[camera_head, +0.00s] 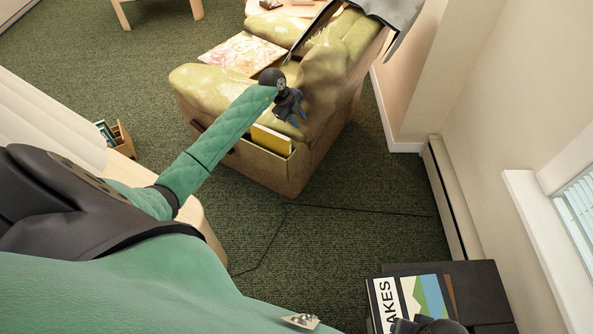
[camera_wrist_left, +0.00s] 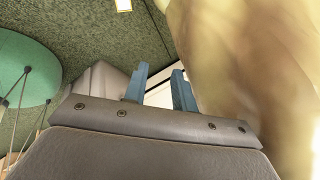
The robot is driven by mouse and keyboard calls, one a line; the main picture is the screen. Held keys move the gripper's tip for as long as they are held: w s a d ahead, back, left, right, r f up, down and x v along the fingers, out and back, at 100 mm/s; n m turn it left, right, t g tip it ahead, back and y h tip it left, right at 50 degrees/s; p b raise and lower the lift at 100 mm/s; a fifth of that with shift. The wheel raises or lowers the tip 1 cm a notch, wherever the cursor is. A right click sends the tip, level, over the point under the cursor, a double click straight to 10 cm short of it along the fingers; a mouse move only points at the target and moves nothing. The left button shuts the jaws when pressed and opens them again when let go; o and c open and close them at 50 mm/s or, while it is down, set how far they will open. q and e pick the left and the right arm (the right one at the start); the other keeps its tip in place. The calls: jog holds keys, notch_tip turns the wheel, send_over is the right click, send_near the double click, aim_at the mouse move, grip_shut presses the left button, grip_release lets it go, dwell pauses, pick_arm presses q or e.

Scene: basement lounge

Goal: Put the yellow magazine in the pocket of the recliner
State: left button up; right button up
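The recliner (camera_head: 320,85), in worn olive-yellow upholstery, stands at upper centre in the head view. The yellow magazine (camera_head: 270,139) is in the pocket (camera_head: 258,160) on its near side, with its upper part showing above the pocket's edge. My left gripper (camera_head: 294,119) is beside the recliner, above and a little right of the magazine, apart from it. In the left wrist view its two blue fingers (camera_wrist_left: 160,82) stand apart with nothing seen between them. A dark part at the bottom edge looks like my right gripper (camera_head: 425,326); its fingers cannot be made out.
A patterned magazine or cushion (camera_head: 242,53) lies on the recliner seat. A grey cloth (camera_head: 395,14) hangs over its back. Books (camera_head: 412,300) lie on a dark box (camera_head: 482,288) at lower right. A wall with a baseboard heater (camera_head: 452,200) bounds the right.

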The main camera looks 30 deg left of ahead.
pick_arm(q)
jog(key=s+d+r+m+t+h, duration=0.1)
jog(key=d+r+t+h, duration=0.2)
jog(key=d, duration=0.5)
jog(key=s+d+r+t+h, duration=0.1)
jog(key=d+r+t+h, duration=0.2)
jog(key=d, duration=0.6)
jog(key=s+d+r+n+t, duration=0.4)
jog(key=r+n+t, duration=0.2)
jog(key=t, duration=0.2)
jog(key=s+a+f+n+g+y, duration=0.2)
jog(key=s+f+n+y, duration=0.2)
jog(key=s+n+y, duration=0.3)
jog(key=s+a+f+n+g+y, duration=0.2)
jog(key=s+f+n+y, duration=0.1)
jog(key=s+n+y, duration=0.45)
jog(key=s+d+f+g+h, duration=0.2)
jog(key=s+d+g, duration=0.1)
jog(key=s, duration=0.5)
jog(key=s+d+f+g+h, duration=0.2)
jog(key=s+d+g, duration=0.2)
jog(key=s, duration=0.5)
jog(key=s+d+f+g+h, duration=0.2)
jog(key=s+d+g, duration=0.1)
jog(key=s, duration=0.5)
jog(key=shift+s+d+m+g, duration=0.15)
jog(key=shift+d+m+g, duration=0.3)
jog(key=shift+g, duration=0.25)
jog(key=shift+a, duration=0.1)
